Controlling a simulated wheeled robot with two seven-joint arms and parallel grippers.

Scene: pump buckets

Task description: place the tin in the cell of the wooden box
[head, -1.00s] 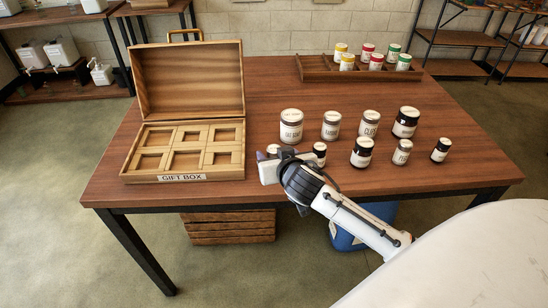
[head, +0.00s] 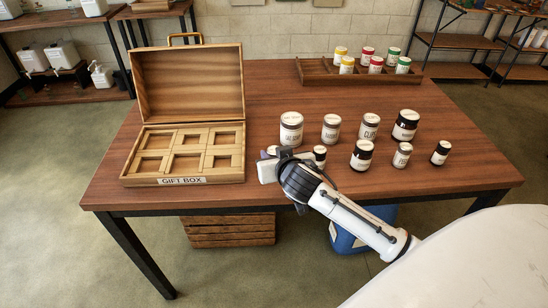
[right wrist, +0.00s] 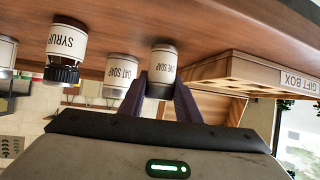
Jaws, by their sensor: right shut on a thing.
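The tin (right wrist: 162,64) has a pale label ending in "SOAP" and a dark band at its lid end. It sits between the two dark fingers of my right gripper (right wrist: 160,98), which is shut on it. The tin appears at or very near the tabletop. The wooden box (head: 190,181), labelled "GIFT BOX", stands open to the left of the gripper. Its several cells look empty. My left gripper is not in view.
Several jars and tins stand close behind and right of the gripper, including an oat soap tin (head: 291,128) and a small dark-lidded jar (head: 319,154). A wooden rack (head: 318,75) with coloured tins is at the back. Bare tabletop lies between box and gripper.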

